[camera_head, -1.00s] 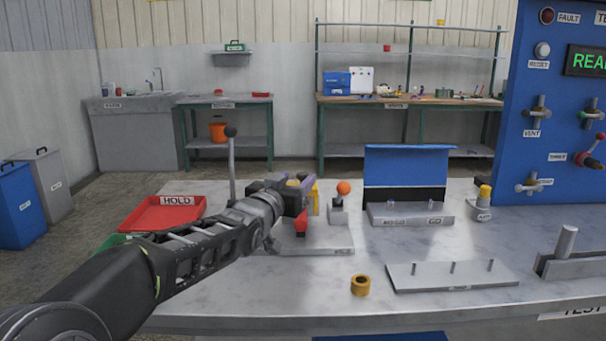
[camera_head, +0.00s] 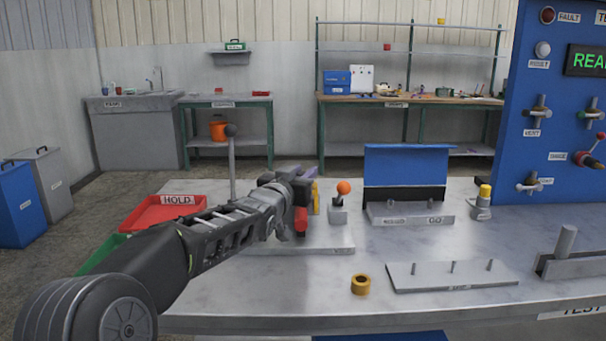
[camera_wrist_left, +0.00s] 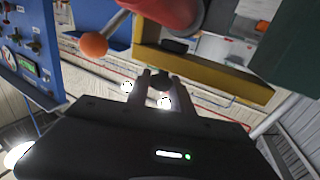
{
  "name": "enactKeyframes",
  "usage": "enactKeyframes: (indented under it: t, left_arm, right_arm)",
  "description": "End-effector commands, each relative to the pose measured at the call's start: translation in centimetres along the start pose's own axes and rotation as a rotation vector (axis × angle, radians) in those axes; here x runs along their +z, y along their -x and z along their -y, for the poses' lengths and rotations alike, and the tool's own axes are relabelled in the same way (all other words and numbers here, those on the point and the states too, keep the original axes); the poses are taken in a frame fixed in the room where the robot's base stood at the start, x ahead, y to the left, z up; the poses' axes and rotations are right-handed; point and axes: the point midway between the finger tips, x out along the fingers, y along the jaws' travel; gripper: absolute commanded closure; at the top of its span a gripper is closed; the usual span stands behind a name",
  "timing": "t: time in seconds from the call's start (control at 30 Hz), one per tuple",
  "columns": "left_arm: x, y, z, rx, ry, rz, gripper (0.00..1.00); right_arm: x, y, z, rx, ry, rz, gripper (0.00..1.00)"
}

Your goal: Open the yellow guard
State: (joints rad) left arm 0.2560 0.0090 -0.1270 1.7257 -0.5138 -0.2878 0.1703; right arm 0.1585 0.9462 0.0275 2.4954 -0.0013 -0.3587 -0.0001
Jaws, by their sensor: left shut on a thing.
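The yellow guard (camera_head: 316,197) is mostly hidden behind my left gripper (camera_head: 304,186) in the head view; only a narrow upright yellow strip shows. In the left wrist view the guard is a yellow bar (camera_wrist_left: 205,72) running across beyond the fingers. My left gripper (camera_wrist_left: 160,86) is shut on a small dark knob (camera_wrist_left: 165,80) that appears to belong to the guard. A red part (camera_head: 301,220) shows just below the gripper, and also at the top of the left wrist view (camera_wrist_left: 172,10). My right gripper is not in view.
An orange-ball lever (camera_head: 343,188) stands close right of the gripper. A dark-knobbed post (camera_head: 231,165) rises left of it, by the red HOLD tray (camera_head: 160,213). A blue-backed fixture (camera_head: 408,162) stands farther right. A brass ring (camera_head: 360,285) lies on the bench front.

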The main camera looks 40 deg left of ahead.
Motion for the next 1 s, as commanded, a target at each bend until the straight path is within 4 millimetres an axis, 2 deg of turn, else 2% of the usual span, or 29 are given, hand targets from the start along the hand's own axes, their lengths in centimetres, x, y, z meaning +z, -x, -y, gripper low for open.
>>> enactKeyframes:
  t: [0.03, 0.23, 1.0]
  left_arm:
    - [0.00, 0.01, 0.00, 0.000, 0.000, 0.000, 0.84]
    - [0.00, 0.01, -0.01, 0.000, 0.000, 0.000, 1.00]
    - [0.01, 0.01, -0.01, 0.000, 0.000, 0.000, 1.00]
  right_arm:
    - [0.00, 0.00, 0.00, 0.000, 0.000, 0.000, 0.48]
    - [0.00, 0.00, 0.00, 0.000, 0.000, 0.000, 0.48]
    - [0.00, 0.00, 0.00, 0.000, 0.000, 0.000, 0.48]
